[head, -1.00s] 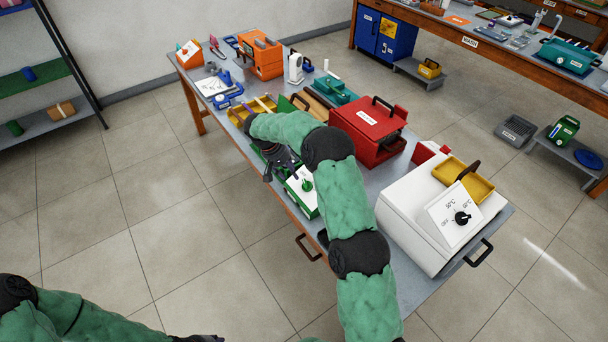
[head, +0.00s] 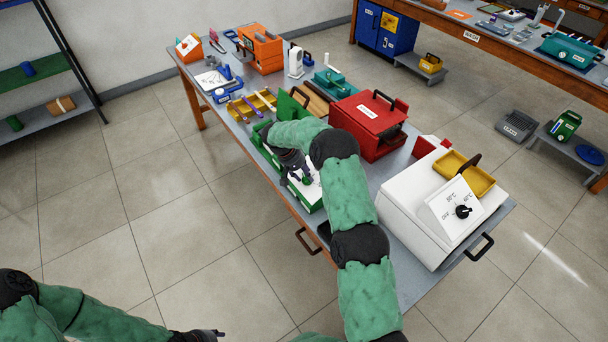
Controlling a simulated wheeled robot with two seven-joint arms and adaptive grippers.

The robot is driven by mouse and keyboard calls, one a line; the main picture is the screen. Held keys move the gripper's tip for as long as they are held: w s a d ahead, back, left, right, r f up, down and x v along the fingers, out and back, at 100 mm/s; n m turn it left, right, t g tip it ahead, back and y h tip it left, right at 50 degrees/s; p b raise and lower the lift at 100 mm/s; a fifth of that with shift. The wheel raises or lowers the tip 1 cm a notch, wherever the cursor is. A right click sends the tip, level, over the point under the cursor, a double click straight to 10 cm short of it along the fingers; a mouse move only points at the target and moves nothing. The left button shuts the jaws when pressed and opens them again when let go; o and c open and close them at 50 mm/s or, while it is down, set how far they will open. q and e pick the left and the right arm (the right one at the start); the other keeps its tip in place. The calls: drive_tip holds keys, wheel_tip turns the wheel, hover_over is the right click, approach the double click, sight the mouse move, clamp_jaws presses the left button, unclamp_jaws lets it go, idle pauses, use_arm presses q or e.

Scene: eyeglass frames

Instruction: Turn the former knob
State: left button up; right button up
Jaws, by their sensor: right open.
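The green device with a white top panel (head: 312,192), which I take to be the former, sits at the front edge of the bench. Its green knob is mostly hidden by my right gripper (head: 299,180), which reaches down over the panel with its fingers open around or just beside the knob; I cannot tell if they touch it. My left gripper (head: 207,335) is low at the bottom edge, away from the bench, and its fingers are too small and cut off to read.
A red case (head: 368,125) stands behind my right arm. A white heater box (head: 415,210) with a black dial (head: 463,211) is at the right. Yellow trays (head: 250,106) and an orange unit (head: 260,52) lie farther left. The floor in front is clear.

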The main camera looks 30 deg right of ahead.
clamp_jaws()
drive_tip(key=shift+f, duration=0.1)
